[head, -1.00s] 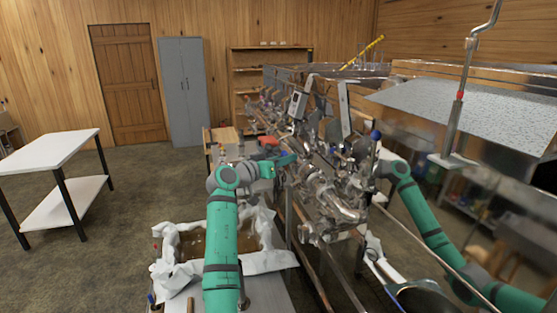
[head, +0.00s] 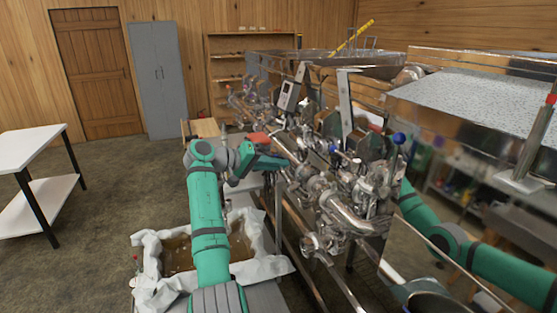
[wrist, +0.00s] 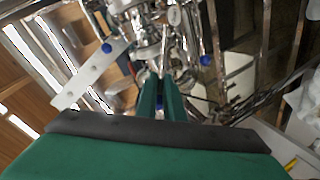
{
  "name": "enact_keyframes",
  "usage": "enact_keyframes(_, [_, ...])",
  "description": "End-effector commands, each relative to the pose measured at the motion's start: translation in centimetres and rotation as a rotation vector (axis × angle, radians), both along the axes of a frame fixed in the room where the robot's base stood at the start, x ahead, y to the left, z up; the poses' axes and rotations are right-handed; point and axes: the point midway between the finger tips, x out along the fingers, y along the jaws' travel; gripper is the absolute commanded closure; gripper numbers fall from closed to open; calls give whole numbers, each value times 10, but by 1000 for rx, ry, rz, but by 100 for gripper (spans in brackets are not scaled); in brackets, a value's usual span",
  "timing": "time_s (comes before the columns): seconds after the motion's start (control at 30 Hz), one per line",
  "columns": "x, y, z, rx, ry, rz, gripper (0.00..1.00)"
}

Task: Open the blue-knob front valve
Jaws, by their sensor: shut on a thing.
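My gripper (head: 284,162) reaches into the steel pipework on the front of the evaporator. In the wrist view its two green fingers (wrist: 160,98) are close together, with a small blue patch between them that looks like a valve's blue knob (wrist: 160,99). The fingers hide most of it. The valve body and its opening state are hard to make out. Other blue knobs show in the wrist view, one at left (wrist: 107,48) and one at right (wrist: 205,60). In the head view a blue knob (head: 398,138) stands on the pipework at right.
A pan of brown liquid with a white cloth (head: 262,268) over its rim is below my arm. A white table (head: 25,147) stands at left. A grey cabinet (head: 158,80) is at the back. Floor between them is clear. The shiny evaporator side reflects a green arm.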

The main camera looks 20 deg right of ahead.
Motion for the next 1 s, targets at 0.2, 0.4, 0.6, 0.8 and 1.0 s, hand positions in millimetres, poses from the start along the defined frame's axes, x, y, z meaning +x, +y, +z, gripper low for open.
enact_keyframes(0.2, [3, -4, 11, -20, 50, -17, 100])
enact_keyframes(0.4, [7, -1, 6, -19, 105, -29, 100])
enact_keyframes(0.6, [9, 0, 2, -20, 147, -40, 100])
enact_keyframes(0.8, [11, -1, 0, -19, 175, -49, 100])
enact_keyframes(1.0, [11, -1, -2, -20, 190, -54, 100])
